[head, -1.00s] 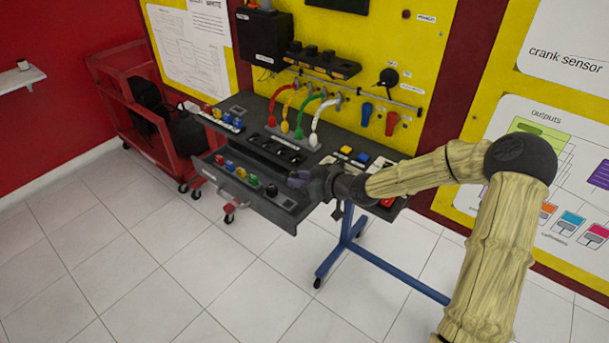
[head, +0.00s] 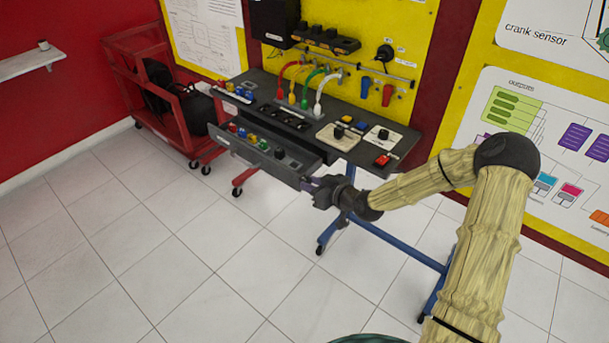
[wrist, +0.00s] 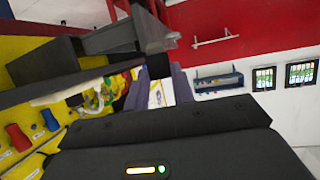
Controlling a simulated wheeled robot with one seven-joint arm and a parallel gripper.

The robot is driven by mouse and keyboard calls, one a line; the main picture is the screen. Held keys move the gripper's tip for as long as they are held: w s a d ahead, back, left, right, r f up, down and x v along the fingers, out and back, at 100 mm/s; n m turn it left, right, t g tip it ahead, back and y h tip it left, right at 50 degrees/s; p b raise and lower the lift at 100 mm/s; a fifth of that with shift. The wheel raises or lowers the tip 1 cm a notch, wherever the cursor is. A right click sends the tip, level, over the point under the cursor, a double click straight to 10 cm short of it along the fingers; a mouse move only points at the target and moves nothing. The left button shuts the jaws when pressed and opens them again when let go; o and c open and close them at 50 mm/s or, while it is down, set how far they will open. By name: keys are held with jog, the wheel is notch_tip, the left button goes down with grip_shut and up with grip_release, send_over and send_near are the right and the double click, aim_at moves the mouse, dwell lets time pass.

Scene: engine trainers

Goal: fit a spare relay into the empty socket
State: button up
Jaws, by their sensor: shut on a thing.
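My gripper (head: 309,184) is at the right front corner of the open drawer (head: 258,158), outside it in the picture. Its fingers, also in the wrist view (wrist: 158,75), are shut on a small dark block (wrist: 157,65), mostly hidden; I cannot tell whether it is a relay. The drawer holds a row of coloured pieces (head: 252,138), a black round piece and a grey square. On the bench (head: 345,146) are a row of dark sockets (head: 288,117) and coloured blocks at the left end (head: 239,92). Which socket is empty is too small to tell.
A red cart (head: 165,100) stands left of the bench. Coloured cables (head: 293,80) rise from the bench middle. Boards with switches (head: 338,136) and a red switch (head: 382,160) are at its right. Blue stand legs (head: 400,250) are below. The tiled floor in front is clear.

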jog(key=s+d+f+m+t+h+p, duration=0.3)
jog(key=s+d+f+m+h, duration=0.5)
jog(key=s+d+f, duration=0.6)
notch_tip(320, 180, down, 3)
jog(key=shift+f+t+h+p, duration=0.15)
jog(key=shift+t+h+p, duration=0.15)
jog(key=shift+h+p, duration=0.5)
jog(key=shift+w, duration=0.1)
